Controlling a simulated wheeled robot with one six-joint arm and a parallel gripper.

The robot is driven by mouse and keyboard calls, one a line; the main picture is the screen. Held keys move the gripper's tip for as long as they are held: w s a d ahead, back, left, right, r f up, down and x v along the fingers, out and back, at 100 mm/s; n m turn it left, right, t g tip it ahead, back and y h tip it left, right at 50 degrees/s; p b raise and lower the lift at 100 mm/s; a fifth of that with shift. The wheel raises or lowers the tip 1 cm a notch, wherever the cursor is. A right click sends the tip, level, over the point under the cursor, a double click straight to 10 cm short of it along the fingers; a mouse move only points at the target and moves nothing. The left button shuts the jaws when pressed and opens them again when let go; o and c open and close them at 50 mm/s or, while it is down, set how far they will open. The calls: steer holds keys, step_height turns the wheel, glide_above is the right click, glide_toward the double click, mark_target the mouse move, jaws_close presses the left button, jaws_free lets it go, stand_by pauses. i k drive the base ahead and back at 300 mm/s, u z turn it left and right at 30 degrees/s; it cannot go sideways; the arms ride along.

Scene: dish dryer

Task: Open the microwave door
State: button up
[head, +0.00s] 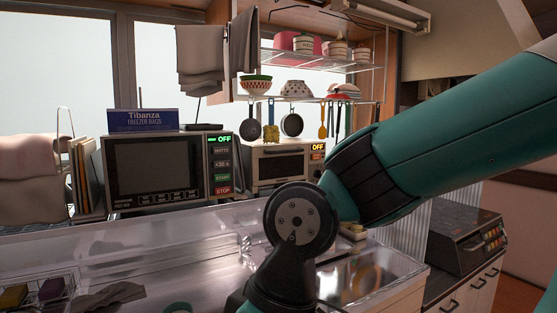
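The microwave (211,142) stands on the counter behind the sink, left of centre in the head view. Its dark-windowed door (152,166) faces me and looks closed. A control panel on its right side shows a green OFF display, a START button and a red STOP button. My teal and black arm crosses the right half and bends down at a black joint in front of the sink. My gripper is not in view, so its state does not show.
A smaller oven (278,164) stands right of the microwave, partly behind my arm. A freezer bags box (147,121) lies on the microwave. Utensils hang below a rack (300,97). The metal sink (180,232) lies in front. A dark appliance (462,238) sits at right.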

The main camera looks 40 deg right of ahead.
mark_target(142, 172)
steer(key=z, duration=0.25)
steer(key=i, duration=1)
